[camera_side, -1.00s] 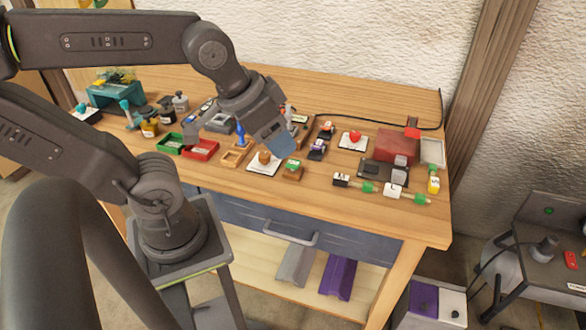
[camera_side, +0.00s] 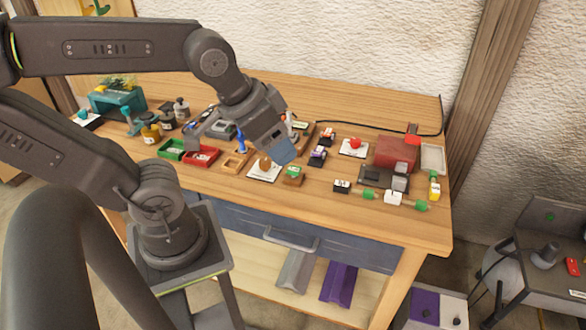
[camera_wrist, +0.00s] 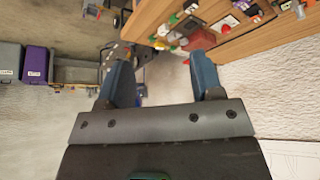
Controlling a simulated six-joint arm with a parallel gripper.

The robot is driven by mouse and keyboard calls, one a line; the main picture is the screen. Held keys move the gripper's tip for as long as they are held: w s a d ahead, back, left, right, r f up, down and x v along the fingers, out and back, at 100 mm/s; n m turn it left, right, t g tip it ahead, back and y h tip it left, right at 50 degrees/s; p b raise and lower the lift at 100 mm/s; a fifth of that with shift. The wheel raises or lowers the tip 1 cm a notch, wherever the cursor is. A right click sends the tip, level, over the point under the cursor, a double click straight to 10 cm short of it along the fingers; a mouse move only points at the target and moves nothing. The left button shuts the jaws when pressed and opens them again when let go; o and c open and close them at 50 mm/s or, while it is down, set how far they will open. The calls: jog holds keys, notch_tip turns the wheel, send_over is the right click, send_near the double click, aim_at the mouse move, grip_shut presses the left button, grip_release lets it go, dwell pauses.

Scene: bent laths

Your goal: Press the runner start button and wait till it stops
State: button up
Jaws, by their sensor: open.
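My gripper (camera_side: 285,151) hangs over the middle of the workbench (camera_side: 310,215), near a wooden block with a green top (camera_side: 293,176). In the wrist view its two blue fingers (camera_wrist: 163,80) stand apart with nothing between them. A red domed piece on a white plate (camera_side: 353,147) lies to the right, apart from the gripper. A round brown piece on a white plate (camera_side: 264,170) lies just left of the gripper. I cannot tell which of these, if any, is the runner start button; no readable label shows.
A dark red box (camera_side: 396,152) and a grey tray (camera_side: 432,158) stand at the right end. Green (camera_side: 171,149) and red (camera_side: 201,157) trays lie left. Small white connectors (camera_side: 393,198) lie near the front right. A black cable runs along the back.

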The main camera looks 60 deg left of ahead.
grip_shut()
dwell(0.4)
dwell(1.2)
